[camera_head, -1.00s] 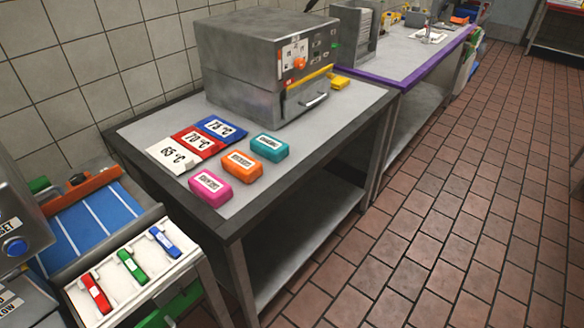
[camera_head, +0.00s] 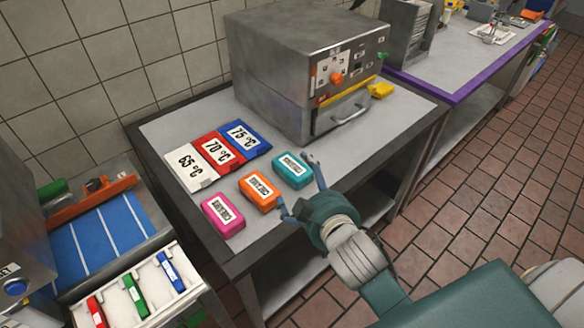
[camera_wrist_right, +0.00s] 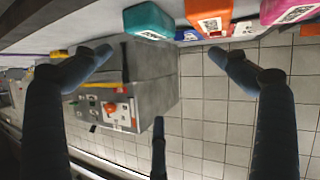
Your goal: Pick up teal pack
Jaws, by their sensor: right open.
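The teal pack (camera_head: 293,169) with a white label lies on the grey table, at the right end of a row with an orange pack (camera_head: 260,192) and a pink pack (camera_head: 223,214). My right gripper (camera_head: 300,181) is open and empty at the table's front edge, its fingers spread near the teal and orange packs. In the right wrist view the teal pack (camera_wrist_right: 149,22) shows at the top, ahead of and between the open fingers, with the orange pack (camera_wrist_right: 208,14) to its right. No contact with the teal pack is visible. My left gripper is not in view.
Cards marked 65 °C (camera_head: 190,168), 70 °C (camera_head: 217,151) and 75 °C (camera_head: 244,137) lie behind the packs. A grey metal machine (camera_head: 290,65) stands at the table's back right, with a yellow block (camera_head: 380,90) beside it. A slotted tray (camera_head: 135,285) is at lower left.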

